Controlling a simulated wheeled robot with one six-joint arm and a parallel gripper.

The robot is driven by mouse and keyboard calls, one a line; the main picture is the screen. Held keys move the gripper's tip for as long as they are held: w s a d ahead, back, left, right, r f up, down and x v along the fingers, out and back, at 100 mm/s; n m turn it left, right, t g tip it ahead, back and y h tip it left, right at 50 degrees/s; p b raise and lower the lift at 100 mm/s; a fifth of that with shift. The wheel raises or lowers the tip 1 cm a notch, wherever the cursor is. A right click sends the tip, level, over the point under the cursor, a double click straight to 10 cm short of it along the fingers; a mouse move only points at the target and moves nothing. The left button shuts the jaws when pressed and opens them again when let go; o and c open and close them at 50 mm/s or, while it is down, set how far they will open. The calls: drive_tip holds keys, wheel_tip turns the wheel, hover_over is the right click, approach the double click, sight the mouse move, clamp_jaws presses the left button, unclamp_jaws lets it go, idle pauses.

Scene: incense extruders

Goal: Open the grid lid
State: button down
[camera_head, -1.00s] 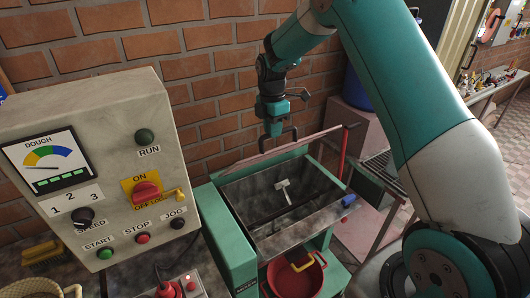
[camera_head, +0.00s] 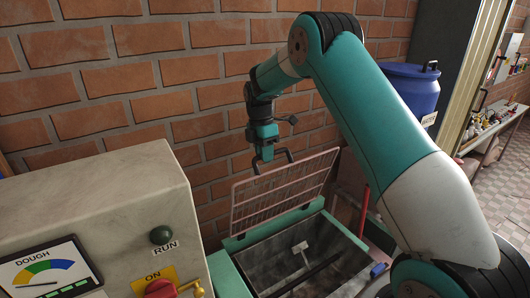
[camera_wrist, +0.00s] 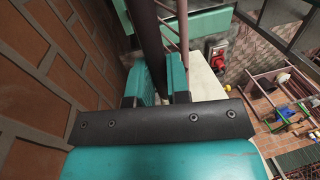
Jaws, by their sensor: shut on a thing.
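The grid lid (camera_head: 284,193) is a pinkish wire grid in a frame, tilted steeply up at the back of the teal machine's hopper. A dark handle (camera_head: 287,156) sits at its upper edge. My gripper (camera_head: 265,154) is shut on this handle, above the lid and in front of the brick wall. In the wrist view, a dark bar (camera_wrist: 148,38) runs between my gripper's teal fingers (camera_wrist: 157,88), with a pinkish bar of the lid beside it. The hopper (camera_head: 325,262) under the lid is open to view, with a pale paddle piece inside.
A control panel (camera_head: 95,205) with a dial and buttons stands at the left. A blue barrel (camera_head: 410,92) stands behind my arm at the right. The brick wall (camera_head: 150,85) is close behind the lid.

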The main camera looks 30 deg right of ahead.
drive_tip(key=shift+a+f, duration=0.1)
drive_tip(key=shift+f, duration=0.25)
drive_tip(key=c, duration=1.1)
unclamp_jaws()
drive_tip(key=shift+w, duration=0.1)
drive_tip(key=shift+r, duration=0.15)
drive_tip(key=shift+r+p, duration=0.35)
drive_tip(key=w+r+b, duration=0.1)
drive_tip(key=w+r, duration=0.2)
drive_tip(key=r, duration=1.3)
drive_tip(key=shift+r+b, duration=0.2)
drive_tip(key=shift+b, duration=0.1)
